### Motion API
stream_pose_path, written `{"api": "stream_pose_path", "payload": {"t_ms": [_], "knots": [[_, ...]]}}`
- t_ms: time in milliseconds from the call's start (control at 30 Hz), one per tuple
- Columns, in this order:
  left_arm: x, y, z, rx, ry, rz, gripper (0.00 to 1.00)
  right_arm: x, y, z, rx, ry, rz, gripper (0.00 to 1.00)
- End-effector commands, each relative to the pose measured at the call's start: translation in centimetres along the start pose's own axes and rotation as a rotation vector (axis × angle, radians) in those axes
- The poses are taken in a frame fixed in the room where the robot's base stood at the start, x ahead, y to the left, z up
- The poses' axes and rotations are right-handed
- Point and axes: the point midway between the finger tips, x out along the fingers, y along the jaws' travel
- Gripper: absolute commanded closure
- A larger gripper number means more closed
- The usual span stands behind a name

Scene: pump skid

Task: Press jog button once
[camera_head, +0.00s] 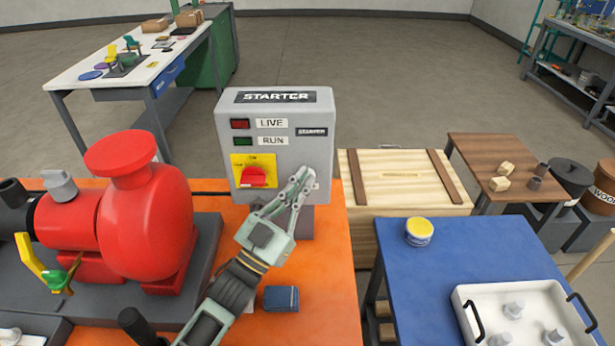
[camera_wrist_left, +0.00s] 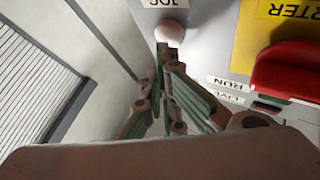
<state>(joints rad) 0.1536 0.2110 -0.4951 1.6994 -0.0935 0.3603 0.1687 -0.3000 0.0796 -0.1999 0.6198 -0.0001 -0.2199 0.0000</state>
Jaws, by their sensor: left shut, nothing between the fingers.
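The grey starter box (camera_head: 315,115) stands on the orange skid, with LIVE and RUN lamps and a red rotary knob (camera_head: 253,177) on a yellow plate. In the left wrist view the pale round jog button (camera_wrist_left: 172,32) sits by an upside-down JOG label (camera_wrist_left: 163,3). My left gripper (camera_head: 304,174) is shut and empty at the lower right of the box face, hiding the button in the head view. Its fingertips (camera_wrist_left: 167,50) are at the button's edge in the wrist view; whether they touch it I cannot tell. My right gripper is not in view.
A red pump (camera_head: 145,225) stands left of the box. A small blue box (camera_head: 281,298) lies on the orange skid (camera_head: 330,320). To the right are a wooden crate (camera_head: 400,200) and a blue table (camera_head: 480,245) with a yellow-lidded tub (camera_head: 419,232) and a white tray (camera_head: 470,293).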

Motion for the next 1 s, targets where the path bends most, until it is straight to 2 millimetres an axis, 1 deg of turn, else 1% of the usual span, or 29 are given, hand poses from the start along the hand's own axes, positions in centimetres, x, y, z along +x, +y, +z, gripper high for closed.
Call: {"api": "stream_pose_path", "payload": {"t_ms": [1000], "knots": [[0.66, -0.49, 0.52, 0.0, -0.001, 0.0, 1.0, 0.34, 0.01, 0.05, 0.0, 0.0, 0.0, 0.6]]}}
